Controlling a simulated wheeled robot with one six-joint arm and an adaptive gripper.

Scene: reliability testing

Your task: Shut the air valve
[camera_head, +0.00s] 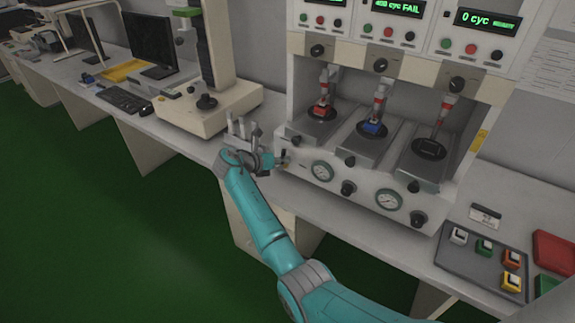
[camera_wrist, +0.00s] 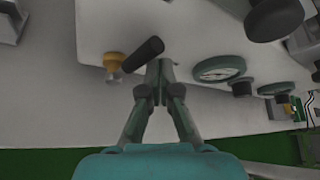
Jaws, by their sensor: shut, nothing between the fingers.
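The air valve (camera_wrist: 114,62) shows in the wrist view as a small brass-yellow fitting at the edge of the white machine front. Its black lever (camera_wrist: 143,54) slants up and right from the fitting. My gripper (camera_wrist: 160,70) is shut and empty. Its fingertips appear just right of the lever's lower side; I cannot tell if they touch it. In the head view the valve (camera_head: 284,160) is small, at the lower left end of the machine front, with my teal wrist close on its left. The pipe ends behind the valve are hidden.
The test machine (camera_head: 300,150) has pressure gauges (camera_head: 322,171) and black knobs (camera_head: 349,188) along its front, right of the valve. A beige microscope-like stand (camera_head: 210,110) is left on the bench. Green floor is open in front.

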